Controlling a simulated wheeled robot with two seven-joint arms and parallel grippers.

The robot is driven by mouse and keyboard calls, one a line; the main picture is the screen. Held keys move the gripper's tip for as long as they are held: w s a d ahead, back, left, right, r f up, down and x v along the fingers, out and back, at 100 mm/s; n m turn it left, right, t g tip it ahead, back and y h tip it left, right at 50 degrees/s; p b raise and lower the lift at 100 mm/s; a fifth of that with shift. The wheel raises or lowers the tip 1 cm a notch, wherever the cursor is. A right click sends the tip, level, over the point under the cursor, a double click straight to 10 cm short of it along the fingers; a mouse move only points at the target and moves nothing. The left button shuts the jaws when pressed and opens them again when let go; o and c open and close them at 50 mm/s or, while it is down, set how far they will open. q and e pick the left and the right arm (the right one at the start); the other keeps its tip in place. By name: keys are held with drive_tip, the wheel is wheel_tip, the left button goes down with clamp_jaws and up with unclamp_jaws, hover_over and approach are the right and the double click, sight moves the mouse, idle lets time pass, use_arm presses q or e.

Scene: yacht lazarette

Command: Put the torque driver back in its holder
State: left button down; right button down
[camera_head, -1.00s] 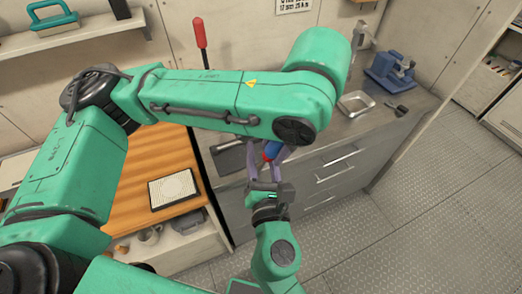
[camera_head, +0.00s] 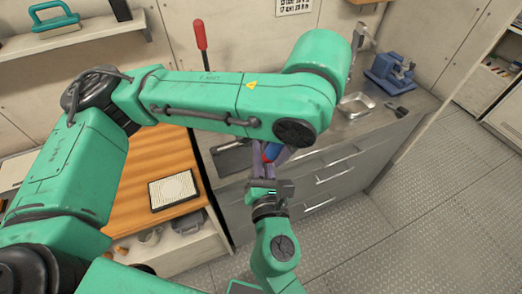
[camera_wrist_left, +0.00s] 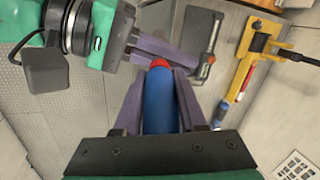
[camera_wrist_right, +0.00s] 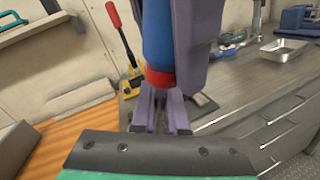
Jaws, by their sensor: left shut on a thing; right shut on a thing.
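The torque driver has a blue handle (camera_wrist_left: 160,104) with a red end (camera_wrist_left: 160,63). It lies between the purple fingers of my left gripper (camera_wrist_left: 160,80), which is shut on it. In the right wrist view its blue handle (camera_wrist_right: 156,35) and red band (camera_wrist_right: 160,77) point down toward my right gripper (camera_wrist_right: 160,95). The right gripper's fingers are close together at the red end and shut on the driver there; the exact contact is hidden. In the head view the driver (camera_head: 271,152) shows partly below my left arm. I cannot make out the holder for certain.
A grey workbench (camera_head: 290,185) with drawers carries a metal tray (camera_head: 357,104) and a blue vise (camera_head: 390,70). A red-handled lever (camera_head: 201,35) stands by a yellow base (camera_wrist_right: 130,86). A dark flat plate (camera_wrist_left: 199,45) lies on the bench. A wooden counter (camera_head: 140,205) is at left.

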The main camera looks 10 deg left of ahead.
idle(0.9)
use_arm(q)
drive_tip(key=shift+c, duration=2)
unclamp_jaws()
